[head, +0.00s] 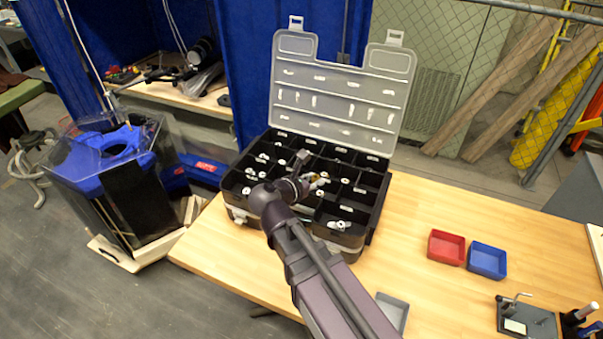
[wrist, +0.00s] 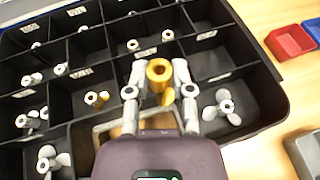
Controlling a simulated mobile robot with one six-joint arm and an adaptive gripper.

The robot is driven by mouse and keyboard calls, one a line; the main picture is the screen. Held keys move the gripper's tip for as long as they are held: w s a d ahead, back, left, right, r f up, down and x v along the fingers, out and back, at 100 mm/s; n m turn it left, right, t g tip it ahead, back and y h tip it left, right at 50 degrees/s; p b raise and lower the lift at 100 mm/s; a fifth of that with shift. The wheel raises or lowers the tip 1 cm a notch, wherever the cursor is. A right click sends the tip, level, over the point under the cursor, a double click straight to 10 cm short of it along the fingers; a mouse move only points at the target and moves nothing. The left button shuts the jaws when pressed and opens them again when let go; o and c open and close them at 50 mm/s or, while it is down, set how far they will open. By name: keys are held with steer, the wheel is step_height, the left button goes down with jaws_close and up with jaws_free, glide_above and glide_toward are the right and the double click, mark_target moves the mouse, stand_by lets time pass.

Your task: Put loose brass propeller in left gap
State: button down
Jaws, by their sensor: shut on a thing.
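My gripper (wrist: 160,80) is shut on a brass propeller (wrist: 158,72), with a finger on each side of its hub. Several compartments hold silver-white propellers (wrist: 226,105). A compartment (wrist: 212,62) right of the held propeller looks empty. My gripper hides part of the near compartments.
The case's clear lid (head: 340,90) stands open at the back. On the wooden table (head: 450,215) are a red tray (head: 446,248), a blue tray (head: 487,261), a grey tray (head: 392,309) and a small metal fixture (head: 525,316). The table's right middle is clear.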

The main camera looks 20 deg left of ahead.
steer(key=w+a+f+b, duration=0.1)
steer(key=w+a, duration=0.7)
steer(key=w, duration=0.4)
steer(key=shift+w+f, duration=0.15)
steer(key=shift+w, duration=0.05)
steer(key=shift+w+a+f+b, duration=0.1)
steer(key=shift+w+f+b, duration=0.1)
steer(key=shift+f+b, duration=0.45)
steer(key=shift+w+a+f+b, duration=0.1)
steer(key=shift+w+f+b, duration=0.1)
steer(key=shift+f+b, duration=0.45)
steer(key=shift+w+a+f+b, duration=0.1)
steer(key=shift+w+f+b, duration=0.1)
steer(key=shift+f+b, duration=0.45)
steer(key=shift+f+b, duration=0.5)
steer(key=shift+b, duration=0.2)
steer(key=shift+c, duration=2.4)
jaws_free()
steer(key=shift+r, duration=0.15)
